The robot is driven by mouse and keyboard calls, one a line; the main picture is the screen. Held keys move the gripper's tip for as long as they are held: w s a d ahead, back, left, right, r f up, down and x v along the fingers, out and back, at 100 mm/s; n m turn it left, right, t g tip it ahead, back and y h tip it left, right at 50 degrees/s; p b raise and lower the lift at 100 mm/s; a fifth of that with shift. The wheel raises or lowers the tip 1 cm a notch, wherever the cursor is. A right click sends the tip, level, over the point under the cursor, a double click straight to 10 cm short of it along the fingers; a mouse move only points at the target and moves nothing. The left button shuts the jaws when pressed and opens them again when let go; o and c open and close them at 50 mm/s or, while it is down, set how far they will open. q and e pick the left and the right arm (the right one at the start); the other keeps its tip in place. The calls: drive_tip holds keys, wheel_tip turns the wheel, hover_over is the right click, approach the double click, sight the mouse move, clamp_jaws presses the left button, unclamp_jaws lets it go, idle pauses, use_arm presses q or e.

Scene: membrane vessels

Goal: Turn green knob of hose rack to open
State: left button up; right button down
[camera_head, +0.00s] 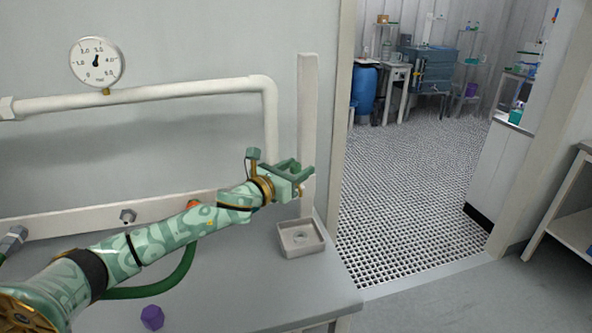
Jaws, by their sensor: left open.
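I cannot make out a green knob for certain; my arm and hand cover part of the rack. My left gripper (304,169) is open, with its green fingers in front of the upright white post (307,100). I see nothing between the fingers. A small spout end shows just below them. My right gripper is out of view.
A square grey tray (301,251) sits on the bench (255,295) below the gripper. A purple block (152,317) lies near the front. A white pipe (180,91) with a gauge (97,62) runs along the wall. Right of the bench is an open doorway.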

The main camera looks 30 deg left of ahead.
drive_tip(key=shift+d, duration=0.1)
use_arm(q)
drive_tip(key=c, duration=1)
drive_tip(key=shift+o, duration=0.2)
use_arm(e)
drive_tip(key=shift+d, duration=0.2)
use_arm(q)
drive_tip(key=shift+r, duration=0.1)
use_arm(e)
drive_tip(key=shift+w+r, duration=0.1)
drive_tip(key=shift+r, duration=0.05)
